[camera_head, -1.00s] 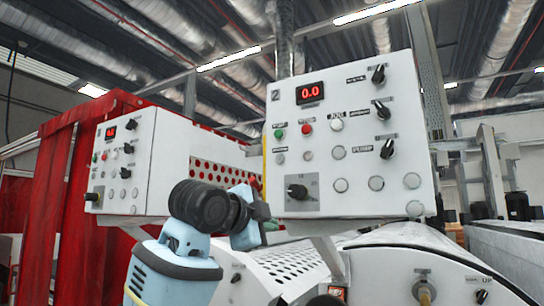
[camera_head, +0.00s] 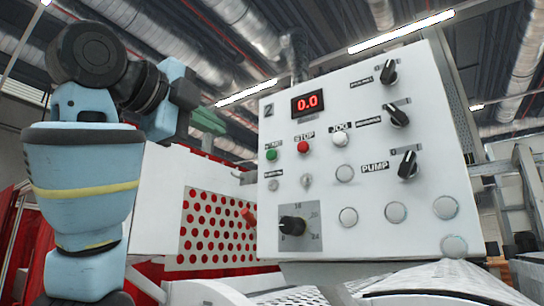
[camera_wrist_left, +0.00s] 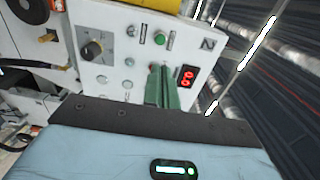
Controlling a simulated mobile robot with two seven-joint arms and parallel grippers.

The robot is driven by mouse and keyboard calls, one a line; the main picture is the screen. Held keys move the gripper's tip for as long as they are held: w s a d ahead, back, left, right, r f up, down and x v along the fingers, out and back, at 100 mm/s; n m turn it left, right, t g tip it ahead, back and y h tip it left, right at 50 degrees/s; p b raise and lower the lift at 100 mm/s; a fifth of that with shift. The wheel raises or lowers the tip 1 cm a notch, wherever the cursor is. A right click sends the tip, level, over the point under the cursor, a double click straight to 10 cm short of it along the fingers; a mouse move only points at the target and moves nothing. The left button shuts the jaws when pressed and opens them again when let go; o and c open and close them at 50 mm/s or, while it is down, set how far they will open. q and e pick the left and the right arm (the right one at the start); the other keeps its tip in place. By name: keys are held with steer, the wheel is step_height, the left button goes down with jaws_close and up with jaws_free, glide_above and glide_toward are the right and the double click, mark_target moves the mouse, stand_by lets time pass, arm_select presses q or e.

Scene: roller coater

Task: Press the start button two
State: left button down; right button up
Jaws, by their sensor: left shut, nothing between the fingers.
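The control panel marked 2 (camera_head: 350,195) is white with a red 0.0 display. Its green start button (camera_head: 271,155) sits at the upper left, beside the red stop button (camera_head: 303,147). The start button also shows in the left wrist view (camera_wrist_left: 160,39), just beyond my fingertips. My left gripper (camera_head: 208,122) has green fingers, is shut and empty, and is up and left of the panel in the head view. In the left wrist view the closed fingers (camera_wrist_left: 163,86) point at the panel face and cover the stop button's area. Contact is not visible. My right gripper is out of view.
Several knobs and buttons crowd the panel, including a large black dial (camera_head: 293,226). A red perforated guard (camera_head: 215,228) stands left of the panel. A rounded white machine cover (camera_head: 440,280) lies below it. The space in front of the start button looks clear.

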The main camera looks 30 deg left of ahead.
mark_target(270, 154)
arm_select(q)
steer(key=w, duration=0.9)
steer(key=w+d, duration=0.1)
steer(key=w, duration=0.3)
steer(key=shift+w, duration=0.25)
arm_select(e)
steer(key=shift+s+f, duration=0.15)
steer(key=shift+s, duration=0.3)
arm_select(q)
steer(key=shift+w, duration=0.15)
